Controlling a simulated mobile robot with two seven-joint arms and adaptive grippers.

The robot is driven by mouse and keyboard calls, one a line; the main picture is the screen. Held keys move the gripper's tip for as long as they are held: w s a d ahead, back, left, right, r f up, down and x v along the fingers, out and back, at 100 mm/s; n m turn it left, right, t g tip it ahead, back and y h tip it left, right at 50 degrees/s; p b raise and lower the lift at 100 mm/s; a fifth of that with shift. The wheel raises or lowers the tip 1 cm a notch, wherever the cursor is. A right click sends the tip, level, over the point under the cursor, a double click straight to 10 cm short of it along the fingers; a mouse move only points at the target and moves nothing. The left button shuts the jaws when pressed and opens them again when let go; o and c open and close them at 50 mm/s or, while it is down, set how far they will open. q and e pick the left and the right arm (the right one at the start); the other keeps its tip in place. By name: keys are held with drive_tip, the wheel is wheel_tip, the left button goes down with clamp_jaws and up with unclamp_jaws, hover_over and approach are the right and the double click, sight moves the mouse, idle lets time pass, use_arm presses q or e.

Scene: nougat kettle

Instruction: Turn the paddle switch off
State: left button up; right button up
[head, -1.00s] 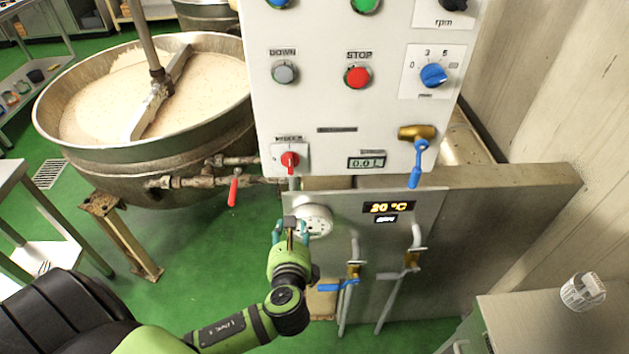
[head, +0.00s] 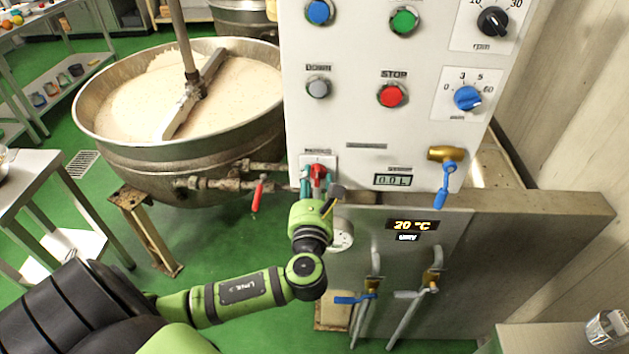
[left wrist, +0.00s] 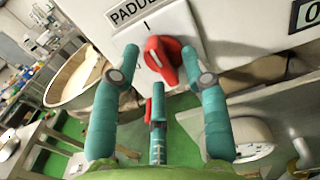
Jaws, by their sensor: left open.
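The paddle switch is a red rotary knob (left wrist: 163,58) under a "PADDLE" label in the left wrist view. In the head view the red knob (head: 318,171) shows at the lower left of the white control panel (head: 352,120). A "1" mark stands above it, and its handle runs roughly up and down, slightly tilted. My left gripper (head: 318,184) is at the knob. In the left wrist view its teal fingers (left wrist: 160,68) are open, one on each side of the knob. I cannot tell whether they touch it. My right gripper is not in view.
The kettle (head: 185,105) with pale mix and a stirring arm stands left of the panel. A red-handled valve (head: 257,196) sits close left of my gripper. A blue-handled brass valve (head: 446,172) hangs at the panel's lower right. A round gauge (head: 341,236) is below.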

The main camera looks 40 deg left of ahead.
use_arm(q)
clamp_jaws()
